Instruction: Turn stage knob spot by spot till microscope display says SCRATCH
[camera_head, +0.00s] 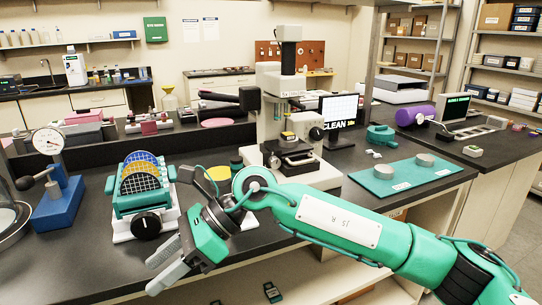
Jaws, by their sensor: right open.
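The microscope (283,85) stands at the back middle of the bench, a pale body with a dark stage (290,155) low at its front. A dark round knob (317,133) shows on its right side. The microscope display (340,118) stands right beside it; the readable text below its bright picture says CLEAN. My right gripper (151,276) is open and empty, its fingers pointing down-left near the bench's front edge, well in front and left of the microscope. My green right arm crosses in front of the microscope's base. My left gripper is not in view.
A teal rack of round wafers (141,182) with a black front knob (146,225) stands just behind my right gripper. A blue dial gauge stand (58,200) is at left. A teal mat (405,177) with two metal discs lies right of the microscope.

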